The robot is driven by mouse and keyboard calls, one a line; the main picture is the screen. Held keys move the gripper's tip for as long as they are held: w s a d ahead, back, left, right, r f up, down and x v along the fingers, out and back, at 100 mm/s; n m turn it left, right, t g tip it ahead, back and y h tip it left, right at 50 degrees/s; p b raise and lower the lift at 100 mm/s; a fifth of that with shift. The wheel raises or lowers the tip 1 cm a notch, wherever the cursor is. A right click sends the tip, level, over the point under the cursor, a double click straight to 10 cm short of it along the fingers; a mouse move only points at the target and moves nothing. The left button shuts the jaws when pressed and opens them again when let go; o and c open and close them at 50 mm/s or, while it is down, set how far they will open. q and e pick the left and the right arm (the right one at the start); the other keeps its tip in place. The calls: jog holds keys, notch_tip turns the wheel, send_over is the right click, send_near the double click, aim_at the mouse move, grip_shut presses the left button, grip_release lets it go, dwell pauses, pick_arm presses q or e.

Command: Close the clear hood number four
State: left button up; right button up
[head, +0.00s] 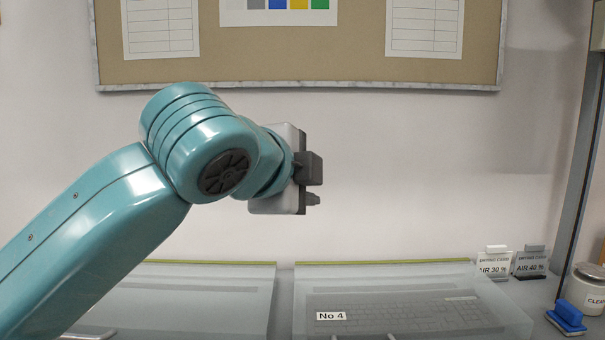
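The clear hood number four (400,280) is at the bottom right of the head view, with a white "No 4" label on its front. It appears lowered over a dark keyboard (400,316) that shows through it. Its lower front runs out of the picture. My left gripper (313,183) is raised in the middle of the view, above and a little left of that hood and apart from it. It is seen from the side, so its finger opening cannot be made out. My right gripper is not in view.
A second clear hood (200,290) stands to the left, partly behind my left arm. Small cards (494,262) reading air percentages, a blue brush (567,316) and a white jar (586,290) stand at the right. A pinboard (350,50) hangs on the wall behind.

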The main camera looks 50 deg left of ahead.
pick_arm(q)
jog(key=shift+s+d+r, duration=0.15)
jog(key=shift+s, duration=0.2)
dwell(0.3)
dwell(0.4)
